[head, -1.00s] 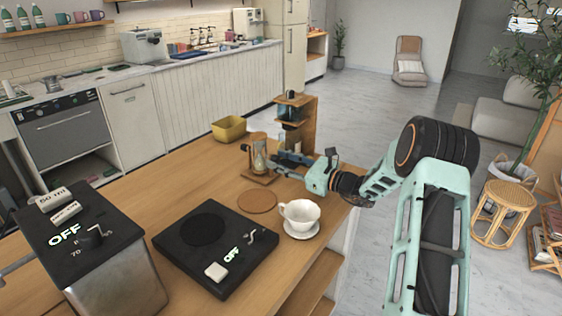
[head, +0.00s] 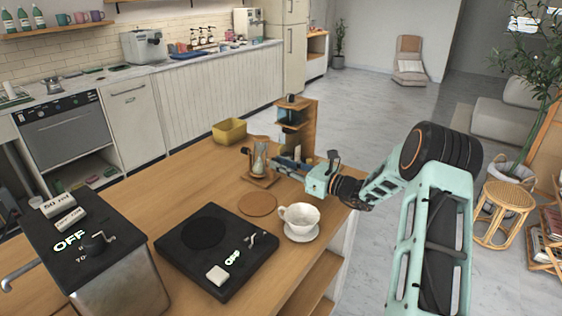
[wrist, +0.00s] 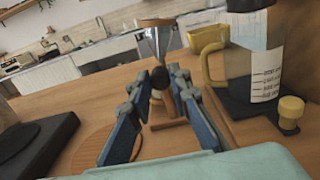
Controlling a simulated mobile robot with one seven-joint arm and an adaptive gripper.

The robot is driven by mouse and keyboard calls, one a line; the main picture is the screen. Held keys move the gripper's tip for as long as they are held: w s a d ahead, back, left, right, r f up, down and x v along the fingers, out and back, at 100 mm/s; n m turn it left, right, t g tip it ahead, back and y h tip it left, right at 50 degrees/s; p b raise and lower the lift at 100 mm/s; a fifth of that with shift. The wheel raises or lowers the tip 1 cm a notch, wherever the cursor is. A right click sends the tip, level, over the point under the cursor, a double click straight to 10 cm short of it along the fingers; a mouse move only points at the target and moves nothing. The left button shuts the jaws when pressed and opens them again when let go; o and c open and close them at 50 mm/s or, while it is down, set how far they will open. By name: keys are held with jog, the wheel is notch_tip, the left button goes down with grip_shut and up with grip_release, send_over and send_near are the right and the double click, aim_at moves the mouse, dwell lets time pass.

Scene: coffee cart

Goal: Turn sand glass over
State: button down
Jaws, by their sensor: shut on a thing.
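The sand glass (head: 260,158), clear glass in a wooden frame, is on the wooden counter beside a wooden shelf stand. It looks about upright. In the wrist view, its glass (wrist: 154,42) shows below a round wooden cap, with a dark round knob (wrist: 160,78) in front. My gripper (head: 277,165) reaches it from the right. In the wrist view, the blue fingers of my gripper (wrist: 163,82) close in around the knob. The fingers partly hide the lower part of the sand glass, and I cannot tell where its sand lies.
A white cup (head: 299,214) on a saucer and a round coaster (head: 257,204) are in front. A black scale (head: 215,250) is front left, and a yellow bin (head: 229,131) is behind.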

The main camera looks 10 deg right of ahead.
jog(key=m+p, duration=0.4)
jog(key=m, duration=0.2)
jog(key=shift+r+m+p, duration=0.15)
jog(key=shift+m+p, duration=0.15)
jog(key=m+p, duration=0.3)
jog(key=m, duration=0.3)
jog(key=shift+p, duration=0.4)
jog(key=m+p, duration=0.2)
jog(key=m, duration=0.4)
jog(key=shift+m, duration=0.3)
jog(key=m, duration=0.2)
jog(key=m+p, duration=0.1)
jog(key=m, duration=0.2)
jog(key=shift+f+m+p, duration=0.25)
jog(key=shift+m+p, duration=0.05)
jog(key=shift+p, duration=0.1)
jog(key=c, duration=1.8)
grip_release()
jog(key=v, duration=1.2)
jog(key=shift+r, duration=0.1)
